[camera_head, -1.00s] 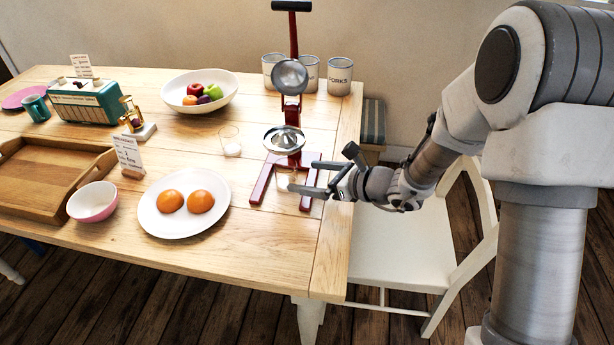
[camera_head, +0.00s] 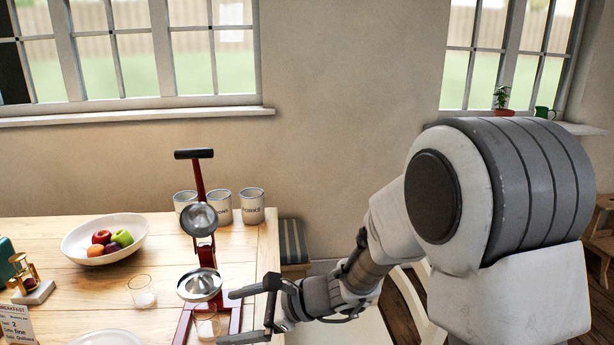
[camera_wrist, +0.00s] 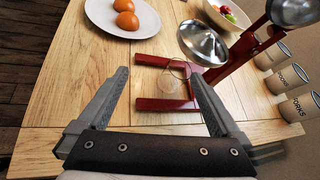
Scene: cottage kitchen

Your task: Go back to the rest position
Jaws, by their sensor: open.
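My gripper (camera_head: 248,315) is at the right end of the wooden table, beside the base of a red juice press (camera_head: 203,250) with a black handle and metal cups. In the wrist view my gripper (camera_wrist: 160,95) is open, with its two fingers spread wide and nothing held between them. A clear glass (camera_wrist: 169,82) stands in the press's base, just beyond the fingertips; it also shows behind the fingers in the head view (camera_head: 207,325). I cannot tell whether a finger touches the glass.
A white plate with two orange halves (camera_wrist: 126,20) is on the table. A fruit bowl (camera_head: 70,247), another glass (camera_head: 142,292), an hourglass stand (camera_head: 34,292) and three canisters (camera_head: 252,206) stand around the press. A white chair (camera_head: 412,312) is below my arm.

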